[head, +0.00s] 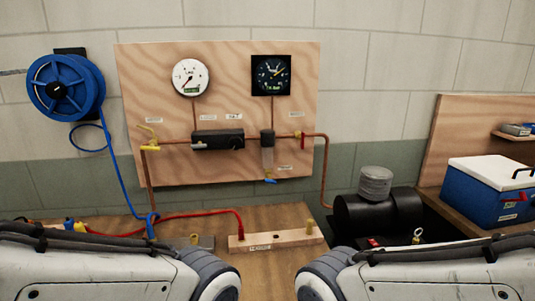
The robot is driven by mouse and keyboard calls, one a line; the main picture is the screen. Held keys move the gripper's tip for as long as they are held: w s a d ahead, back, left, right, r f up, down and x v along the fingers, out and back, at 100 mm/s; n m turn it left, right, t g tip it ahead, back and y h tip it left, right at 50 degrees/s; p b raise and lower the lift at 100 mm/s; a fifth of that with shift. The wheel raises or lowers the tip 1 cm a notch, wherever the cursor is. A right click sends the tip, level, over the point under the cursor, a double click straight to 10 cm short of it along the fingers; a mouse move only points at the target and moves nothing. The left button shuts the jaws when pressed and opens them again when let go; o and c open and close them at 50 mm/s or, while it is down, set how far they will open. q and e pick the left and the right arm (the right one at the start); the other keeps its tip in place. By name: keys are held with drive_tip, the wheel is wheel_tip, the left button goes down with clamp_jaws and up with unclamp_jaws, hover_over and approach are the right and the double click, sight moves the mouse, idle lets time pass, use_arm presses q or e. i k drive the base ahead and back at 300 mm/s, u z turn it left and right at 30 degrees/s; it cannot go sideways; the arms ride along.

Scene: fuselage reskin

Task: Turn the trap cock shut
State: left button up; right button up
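A plywood board on the wall carries a copper pipe line (175,142). A clear trap bowl (268,158) hangs under a dark fitting on this line, right of the black block. A small cock with a blue lever (270,181), which I take to be the trap cock, sits at the bowl's bottom. The lever looks roughly crosswise, but it is too small to tell whether the cock is open or shut. Parts of both my arms show at the bottom edge, well below the board. Neither gripper shows, so I cannot tell their state.
A yellow-handled valve (150,147) and a red-handled valve (302,139) sit on the line. Two gauges (190,77) (271,75) are above. A blue hose reel (66,88) hangs left. A black compressor (378,213) and blue cooler (490,192) stand right. A wooden block (280,239) lies on the bench.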

sight(269, 179)
drive_tip(key=z, duration=0.05)
drive_tip(key=k, duration=1.1)
drive_tip(key=u, duration=0.7)
drive_tip(key=i, duration=1.35)
drive_tip(key=z, duration=0.95)
